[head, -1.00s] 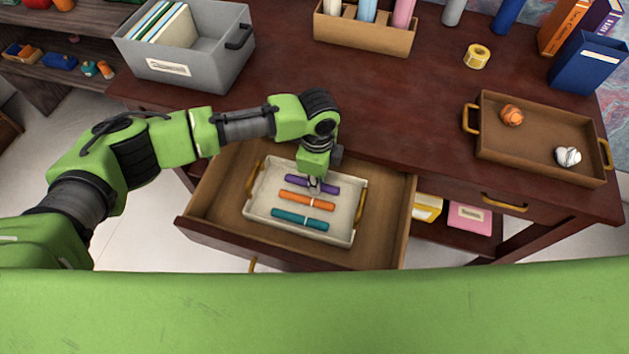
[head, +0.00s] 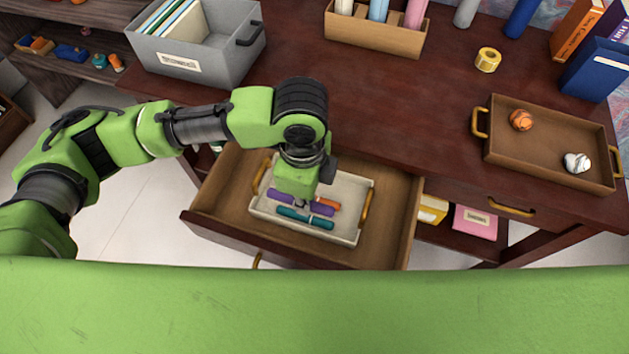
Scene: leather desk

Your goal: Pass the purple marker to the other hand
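The purple marker (head: 322,208) is in my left gripper (head: 301,204), which is shut on it near its middle. The marker looks raised a little above the white tray (head: 352,232) and covers part of the orange marker (head: 329,202). The teal marker (head: 305,218) lies in the tray, partly behind the fingertips. The gripper body hides the tray's back middle. My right gripper is not in view.
The tray stands in an open drawer (head: 390,225) below the desk top. A brown tray (head: 545,145) with two crumpled balls, a yellow tape roll (head: 488,59) and a grey file box (head: 225,60) stand on the desk. The middle desk top is clear.

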